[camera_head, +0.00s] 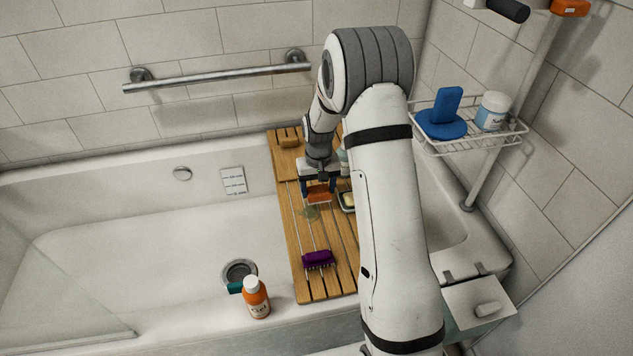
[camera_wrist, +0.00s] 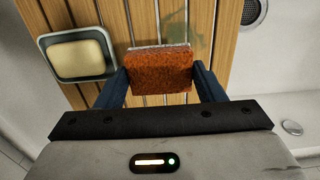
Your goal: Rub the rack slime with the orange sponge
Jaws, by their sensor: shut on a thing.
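The orange sponge (camera_head: 319,195) is held between the fingers of my gripper (camera_head: 318,184), over the wooden rack (camera_head: 335,283) that lies across the bathtub. In the wrist view the sponge (camera_wrist: 160,69) sits between the two dark fingers, its rough orange-brown face showing. The slime (camera_head: 311,212) is a faint greenish patch on the rack's slats, just in front of the sponge. In the wrist view the slime (camera_wrist: 198,44) shows beyond the sponge's upper right edge, partly hidden by it. I cannot tell whether the sponge touches the rack.
A soap dish (camera_wrist: 80,55) with a pale bar lies on the rack close beside my gripper. A purple brush (camera_head: 318,258) lies at the rack's near end. An orange bottle (camera_head: 257,300) stands on the tub rim. A wire shelf (camera_head: 470,146) is at right.

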